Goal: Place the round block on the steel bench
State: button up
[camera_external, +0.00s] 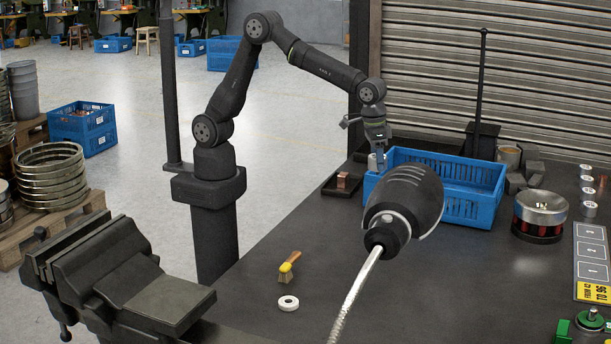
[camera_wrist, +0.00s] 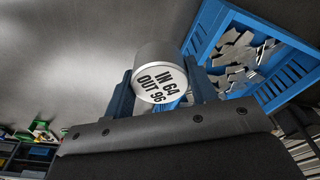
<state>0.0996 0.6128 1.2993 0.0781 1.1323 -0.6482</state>
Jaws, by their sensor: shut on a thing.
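The round block (camera_wrist: 162,84), a silver cylinder whose white end reads "IN 64 OUT 96", sits between the two blue fingers of my gripper (camera_wrist: 157,92) in the wrist view. My gripper is shut on it. In the external view, my gripper (camera_external: 376,160) is at the left end of the blue crate, over the back of the bench; the block is hard to make out there. The dark steel bench (camera_external: 470,265) has a wide bare top, which shows as a grey surface in the wrist view (camera_wrist: 75,55). I cannot tell the block's exact height above it.
The blue crate (camera_external: 470,207) holds metal scraps (camera_wrist: 240,50). A small tray with a copper piece (camera_external: 343,181) lies left of it. A dark lamp-like head (camera_external: 404,200) blocks part of the view. A brush (camera_external: 289,268), white ring (camera_external: 288,303) and vise (camera_external: 125,270) are nearer the front.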

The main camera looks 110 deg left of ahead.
jog(key=s+d+f+m, duration=0.1)
jog(key=s+d+m, duration=0.7)
jog(key=s+d, duration=1.9)
send_over(301, 246)
jog(key=shift+h, duration=0.4)
jog(key=f, duration=1.2)
jog(key=shift+s+a+f, duration=0.1)
jog(key=shift+s+f, duration=0.15)
jog(key=shift+f, duration=2.1)
jog(key=shift+f, duration=0.1)
jog(key=o, duration=1.1)
